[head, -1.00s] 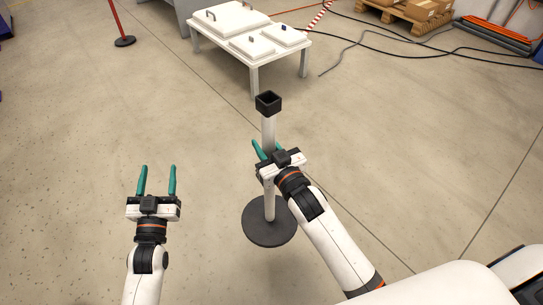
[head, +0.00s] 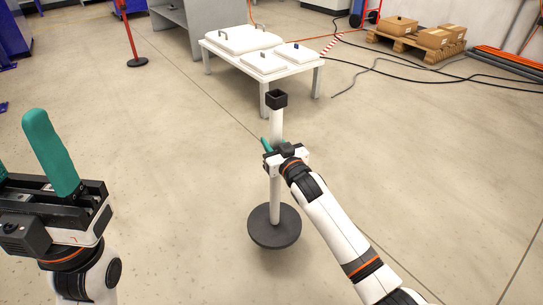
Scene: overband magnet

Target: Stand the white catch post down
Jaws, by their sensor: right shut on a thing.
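The white catch post (head: 275,205) is upright in the middle of the head view. It has a black square cup at its top (head: 277,99) and a round dark base (head: 274,227). My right gripper (head: 272,150) is shut on the post at about mid-height and hides that part of it. I cannot tell whether the base touches the floor. My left gripper (head: 30,155) is large and close at the left edge, open and empty, well apart from the post; one of its fingers is partly cut off by the edge.
A low white table (head: 265,70) with several lidded panels stands behind the post. A red post (head: 131,35) stands at the back left. A pallet with boxes (head: 415,37) and black cables (head: 430,75) lie at the back right. The floor around the post is mostly clear.

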